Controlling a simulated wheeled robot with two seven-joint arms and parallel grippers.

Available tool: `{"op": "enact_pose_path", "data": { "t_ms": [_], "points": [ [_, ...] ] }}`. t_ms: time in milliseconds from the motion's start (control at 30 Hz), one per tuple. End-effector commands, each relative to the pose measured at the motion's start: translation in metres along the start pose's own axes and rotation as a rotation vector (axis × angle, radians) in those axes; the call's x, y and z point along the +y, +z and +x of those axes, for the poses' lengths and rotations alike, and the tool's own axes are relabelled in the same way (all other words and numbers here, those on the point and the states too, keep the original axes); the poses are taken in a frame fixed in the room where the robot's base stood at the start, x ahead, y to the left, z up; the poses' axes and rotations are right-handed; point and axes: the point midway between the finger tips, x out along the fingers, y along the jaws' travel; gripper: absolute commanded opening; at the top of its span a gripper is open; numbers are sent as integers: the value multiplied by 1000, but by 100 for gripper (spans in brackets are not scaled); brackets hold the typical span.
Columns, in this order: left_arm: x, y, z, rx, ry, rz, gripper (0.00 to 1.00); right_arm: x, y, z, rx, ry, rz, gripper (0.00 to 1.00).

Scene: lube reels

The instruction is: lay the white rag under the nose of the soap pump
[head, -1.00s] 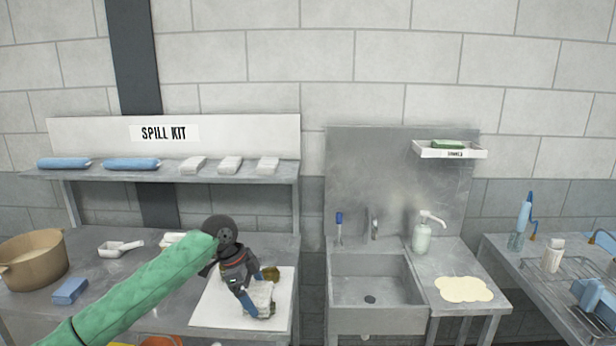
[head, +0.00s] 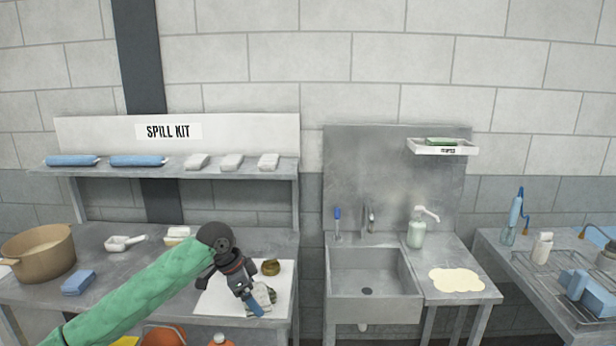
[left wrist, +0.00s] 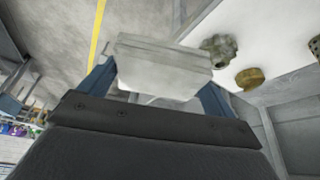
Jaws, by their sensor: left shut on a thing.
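The white rag (left wrist: 160,68) is a folded pale block, held between the blue fingers of my left gripper (left wrist: 158,85) in the left wrist view. In the head view my left gripper (head: 262,297) is over the white sheet on the left bench, and the rag there is mostly hidden by the fingers. The soap pump (head: 416,233) is a pale green bottle with a white head, standing upright on the counter right of the sink. Its nose points right. A cream-coloured puddle (head: 456,280) lies on the counter in front of the pump. My right gripper is out of view.
The white sheet (head: 218,300) bears a brass fitting (head: 271,267). A steel sink (head: 368,290) lies between the left bench and the pump. A soap shelf (head: 440,148) hangs above the pump. A right-hand bench holds a wire rack (head: 545,275) and bottles.

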Motion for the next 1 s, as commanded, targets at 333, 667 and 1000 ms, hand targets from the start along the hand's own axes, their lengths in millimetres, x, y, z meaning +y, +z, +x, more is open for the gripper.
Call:
{"op": "enact_pose_path", "data": {
  "t_ms": [333,667,1000],
  "points": [
    [-10,-1,-13,2,-174,-415,64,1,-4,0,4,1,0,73],
    [-13,-2,-44,2,-343,-825,64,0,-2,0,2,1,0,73],
    [14,31,-48,-1,-464,-1126,64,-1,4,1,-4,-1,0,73]
  ]
}}
